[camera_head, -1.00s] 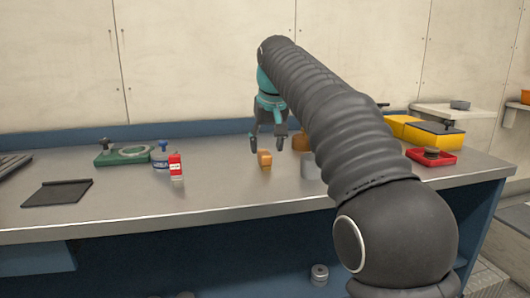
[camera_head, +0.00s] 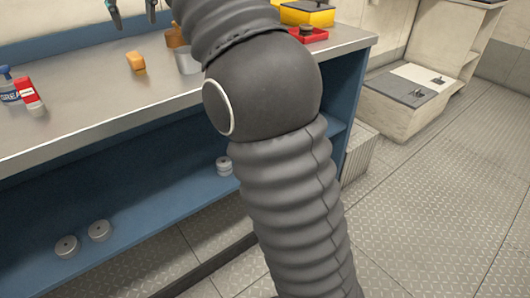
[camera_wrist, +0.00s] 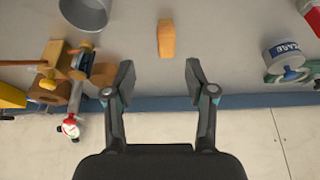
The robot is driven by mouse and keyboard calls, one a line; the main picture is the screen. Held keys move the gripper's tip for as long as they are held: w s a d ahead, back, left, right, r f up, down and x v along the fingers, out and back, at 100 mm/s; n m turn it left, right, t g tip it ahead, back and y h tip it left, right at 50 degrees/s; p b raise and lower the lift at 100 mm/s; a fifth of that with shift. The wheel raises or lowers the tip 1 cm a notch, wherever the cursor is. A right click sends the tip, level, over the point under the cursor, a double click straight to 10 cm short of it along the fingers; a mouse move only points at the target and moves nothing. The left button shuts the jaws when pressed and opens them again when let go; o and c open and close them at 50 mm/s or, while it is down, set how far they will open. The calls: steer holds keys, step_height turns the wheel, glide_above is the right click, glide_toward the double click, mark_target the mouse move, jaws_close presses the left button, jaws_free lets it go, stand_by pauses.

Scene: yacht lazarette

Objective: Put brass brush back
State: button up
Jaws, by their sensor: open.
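My gripper (camera_head: 134,18) is open and empty above the bench, at the top edge of the head view. In the wrist view its two fingers (camera_wrist: 160,80) stand wide apart. A small orange block (camera_head: 136,61) lies on the bench, and it also shows beyond the fingers in the wrist view (camera_wrist: 166,38). I cannot tell whether it is the brass brush. A wooden handle (camera_wrist: 22,63) shows at the left of the wrist view beside a yellow-brown piece (camera_wrist: 53,56); what these belong to is unclear. No brass bristles can be made out.
A grey cup (camera_head: 188,62) stands right of the block, partly behind my arm. A red tray (camera_head: 312,35) and yellow box (camera_head: 306,14) are at the back right. Tins (camera_head: 99,230) sit on the lower shelf.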

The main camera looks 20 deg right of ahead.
steer(key=s+d+f+m, duration=0.1)
steer(key=s+d+f, duration=0.6)
steer(key=s+d, duration=0.45)
steer(key=s+d+f+m, duration=0.1)
steer(key=s+d+f, duration=0.1)
steer(key=s+f, duration=0.8)
steer(key=s+d+f+m+t+h, duration=0.1)
steer(key=s+d+f, duration=0.2)
steer(key=s+f, duration=0.7)
steer(key=shift+s+f, duration=0.15)
steer(key=shift+f, duration=0.4)
